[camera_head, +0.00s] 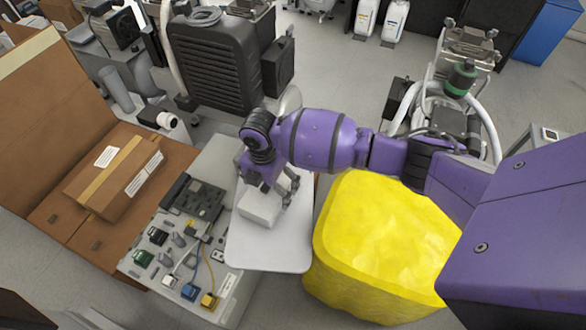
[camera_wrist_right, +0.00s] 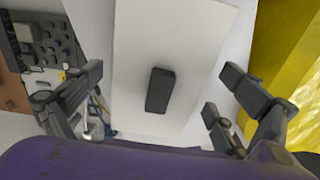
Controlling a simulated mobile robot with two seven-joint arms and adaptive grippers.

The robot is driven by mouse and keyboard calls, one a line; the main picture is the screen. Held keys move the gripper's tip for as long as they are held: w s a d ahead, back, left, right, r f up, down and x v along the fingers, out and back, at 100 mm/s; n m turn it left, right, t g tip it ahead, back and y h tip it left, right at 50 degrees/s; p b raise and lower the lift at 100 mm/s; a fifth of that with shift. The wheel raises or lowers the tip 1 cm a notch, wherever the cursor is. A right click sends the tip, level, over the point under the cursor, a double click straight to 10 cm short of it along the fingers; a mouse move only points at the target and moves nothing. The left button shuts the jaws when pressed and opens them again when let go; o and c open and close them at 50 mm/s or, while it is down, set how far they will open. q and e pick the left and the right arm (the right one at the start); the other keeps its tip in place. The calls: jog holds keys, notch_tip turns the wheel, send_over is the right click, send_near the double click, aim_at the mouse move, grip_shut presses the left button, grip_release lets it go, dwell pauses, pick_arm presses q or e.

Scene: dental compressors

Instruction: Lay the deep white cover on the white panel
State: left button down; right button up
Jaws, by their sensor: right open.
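The deep white cover (camera_head: 259,211) is a pale box resting on the white panel (camera_head: 268,255), toward its far part. My right gripper (camera_head: 272,196) is over the cover in the head view, and its fingers partly hide it. In the right wrist view my right gripper (camera_wrist_right: 160,85) is open, with its fingers wide apart. Between them is a white face, apparently the cover (camera_wrist_right: 190,50), with a dark block like a handle (camera_wrist_right: 159,90) on it. The fingers do not visibly touch the block. My left gripper is not in view.
A grey unit with a circuit board (camera_head: 195,200) and coloured connectors lies left of the panel. A yellow block (camera_head: 375,245) stands to the right, under my right arm. A cardboard box (camera_head: 115,172) is at the left. A black compressor housing (camera_head: 215,62) stands behind.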

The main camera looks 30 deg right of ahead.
jog(key=r+p, duration=0.1)
jog(key=r, duration=0.4)
jog(key=r+p, duration=0.1)
jog(key=r, duration=0.4)
jog(key=shift+w+r, duration=0.2)
jog(key=shift+r, duration=0.05)
jog(key=shift+r+p, duration=0.3)
jog(key=shift+r, duration=0.2)
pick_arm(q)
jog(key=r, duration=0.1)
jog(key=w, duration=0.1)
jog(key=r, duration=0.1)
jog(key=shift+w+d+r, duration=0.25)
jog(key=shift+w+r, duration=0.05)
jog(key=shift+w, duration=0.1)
